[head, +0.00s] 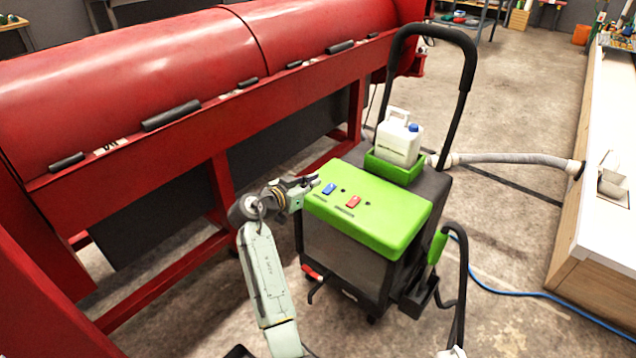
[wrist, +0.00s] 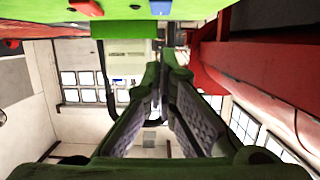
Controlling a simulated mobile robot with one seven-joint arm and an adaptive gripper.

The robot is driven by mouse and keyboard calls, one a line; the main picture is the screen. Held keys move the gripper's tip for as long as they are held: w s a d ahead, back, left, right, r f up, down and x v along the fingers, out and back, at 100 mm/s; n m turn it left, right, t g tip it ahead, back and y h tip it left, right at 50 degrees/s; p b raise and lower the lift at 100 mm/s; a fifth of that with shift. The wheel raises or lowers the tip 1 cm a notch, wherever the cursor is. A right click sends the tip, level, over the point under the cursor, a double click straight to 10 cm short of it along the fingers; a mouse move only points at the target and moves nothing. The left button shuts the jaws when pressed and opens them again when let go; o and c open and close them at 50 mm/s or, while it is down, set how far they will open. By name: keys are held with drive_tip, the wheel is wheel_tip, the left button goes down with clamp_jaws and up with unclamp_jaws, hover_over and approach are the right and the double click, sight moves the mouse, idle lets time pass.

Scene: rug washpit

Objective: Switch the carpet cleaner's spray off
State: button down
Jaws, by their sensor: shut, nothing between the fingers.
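The carpet cleaner has a green top panel (head: 385,218) over a dark grey body. A blue rocker switch (head: 329,188) and a red rocker switch (head: 353,201) sit on the panel. Their labels are too small to read, and I cannot tell which way either is tipped. My gripper (head: 314,180) is shut and empty at the panel's left edge, close to the blue switch; contact is unclear. In the wrist view, the shut fingers (wrist: 159,68) lie below the panel (wrist: 122,27) in the picture, with the blue switch (wrist: 160,7) and red switch (wrist: 86,7) at the top edge.
A large red machine (head: 190,100) stands close on the left. A white jug (head: 399,140) sits behind the panel under a black handle (head: 472,62). A grey hose (head: 515,158) runs right to a white-topped bench (head: 612,150). A blue cable (head: 530,293) crosses the floor.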

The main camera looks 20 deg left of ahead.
drive_tip(key=v, duration=0.3)
drive_tip(key=f+v, duration=0.1)
drive_tip(key=v, duration=0.1)
drive_tip(key=shift+s+r, duration=0.1)
drive_tip(key=shift+s, duration=0.4)
drive_tip(key=shift+a, duration=0.1)
